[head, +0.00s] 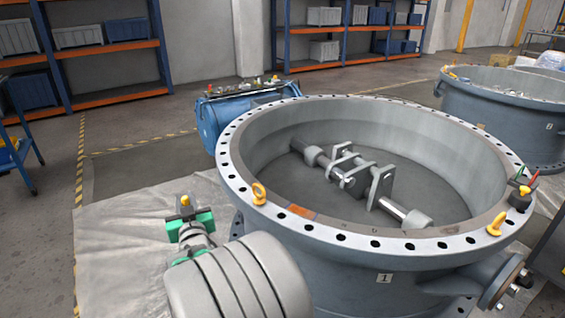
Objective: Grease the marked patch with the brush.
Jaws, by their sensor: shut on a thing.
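My gripper (190,224), with green finger pads, is at the left of the valve, over the pale floor sheet and apart from the flange. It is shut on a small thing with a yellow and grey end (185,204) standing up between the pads. I take it to be the brush; its bristles are not visible. The marked patch looks to be the orange-brown rectangle (301,211) on the near-left flange face of the large grey valve (370,262). The patch is to the right of my gripper, past a yellow eyebolt.
Yellow eyebolts stand on the flange at the left (258,193) and right (496,223). A black holder (520,198) with red and green tips sits on the right rim. A blue case (245,108) stands behind the valve. A second valve (505,112) is at the right.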

